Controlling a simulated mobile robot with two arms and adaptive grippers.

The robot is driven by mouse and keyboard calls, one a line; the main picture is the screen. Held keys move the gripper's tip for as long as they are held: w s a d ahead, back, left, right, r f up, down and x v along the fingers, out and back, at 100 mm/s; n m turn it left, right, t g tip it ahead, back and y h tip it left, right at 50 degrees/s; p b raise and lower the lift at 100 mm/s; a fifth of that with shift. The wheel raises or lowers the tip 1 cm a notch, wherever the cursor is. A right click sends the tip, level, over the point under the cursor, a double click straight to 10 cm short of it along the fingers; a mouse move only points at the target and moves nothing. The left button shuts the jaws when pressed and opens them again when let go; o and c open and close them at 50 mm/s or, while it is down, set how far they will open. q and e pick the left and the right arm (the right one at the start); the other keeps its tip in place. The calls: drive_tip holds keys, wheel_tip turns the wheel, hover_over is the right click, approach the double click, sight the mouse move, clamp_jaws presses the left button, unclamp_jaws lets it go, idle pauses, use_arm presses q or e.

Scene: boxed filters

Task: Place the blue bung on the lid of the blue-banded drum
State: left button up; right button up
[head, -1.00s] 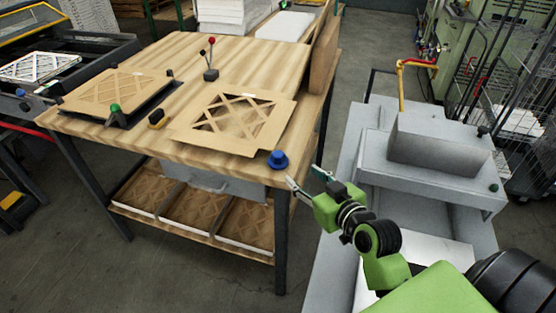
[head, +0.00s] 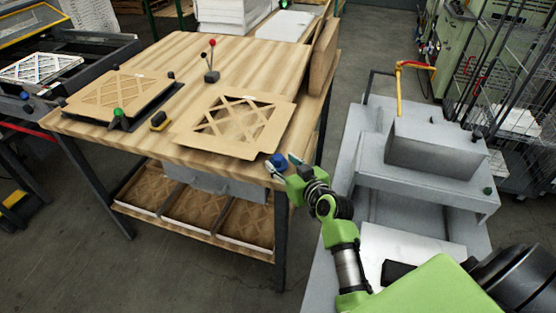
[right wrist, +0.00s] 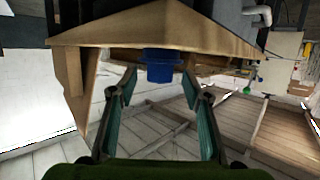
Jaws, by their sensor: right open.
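The blue bung (head: 278,160) stands at the near right corner of the wooden table. My right gripper (head: 281,166) is at that corner, with its fingertips on either side of the bung. In the right wrist view the bung (right wrist: 160,65) shows between the tips of the two open fingers (right wrist: 161,84), with a gap on each side. My left gripper is not in view. I see no blue-banded drum in these frames.
A grey machine (head: 425,150) stands to the right, across a floor gap.

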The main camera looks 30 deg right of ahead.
drive_tip(key=shift+x, duration=0.95)
drive_tip(key=shift+s, duration=0.1)
clamp_jaws()
